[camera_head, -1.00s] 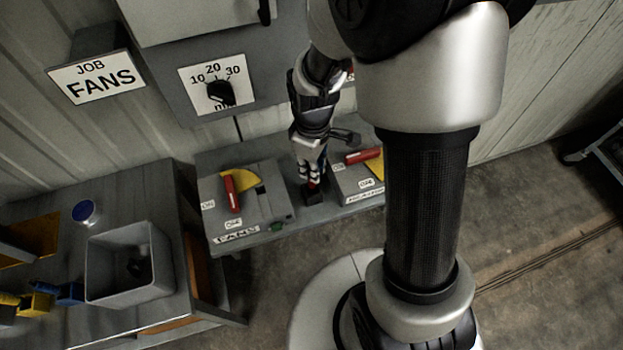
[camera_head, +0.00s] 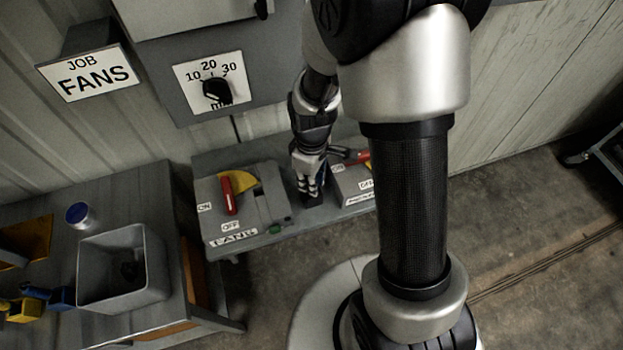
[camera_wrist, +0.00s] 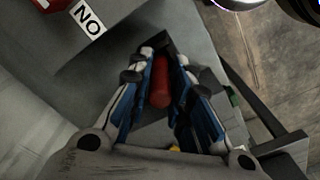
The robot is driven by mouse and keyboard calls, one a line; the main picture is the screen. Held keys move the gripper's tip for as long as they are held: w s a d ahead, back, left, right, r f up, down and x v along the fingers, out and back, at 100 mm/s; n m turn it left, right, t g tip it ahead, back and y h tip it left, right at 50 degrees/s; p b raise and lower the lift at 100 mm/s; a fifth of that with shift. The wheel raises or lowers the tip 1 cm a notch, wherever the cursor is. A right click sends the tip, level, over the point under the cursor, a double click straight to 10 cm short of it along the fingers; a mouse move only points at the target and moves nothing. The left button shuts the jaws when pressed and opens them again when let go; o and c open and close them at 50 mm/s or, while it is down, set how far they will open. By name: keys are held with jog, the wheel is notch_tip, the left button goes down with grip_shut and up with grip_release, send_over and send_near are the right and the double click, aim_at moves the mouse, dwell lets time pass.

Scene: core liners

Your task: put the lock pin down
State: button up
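The lock pin is a red cylinder (camera_wrist: 160,85) between the two blue-padded fingers of my gripper (camera_wrist: 168,72) in the wrist view. The fingers are close in on both sides of it, and my gripper looks shut on it. In the head view my gripper (camera_head: 309,190) points down between two grey switch boxes, just above a small black block (camera_head: 312,201) on the bench. The pin is hidden behind the fingers there. Whether its lower end touches the block cannot be told.
The left switch box (camera_head: 265,205), labelled FANS, has a red handle (camera_head: 228,194) on a yellow plate. Another box (camera_head: 352,184) with a red handle stands close on the right. A grey bin (camera_head: 95,302) and a blue-topped can (camera_head: 78,215) stand on the left table.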

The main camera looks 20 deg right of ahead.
jog(key=shift+o, duration=1.3)
jog(key=shift+r, duration=0.1)
notch_tip(320, 180, up, 12)
jog(key=p, duration=0.4)
jog(key=s+r+m+t, duration=0.4)
jog(key=s+r+m, duration=0.5)
jog(key=s+r, duration=0.6)
notch_tip(320, 180, up, 3)
jog(key=shift+f+t, duration=0.2)
jog(key=shift+t, duration=0.1)
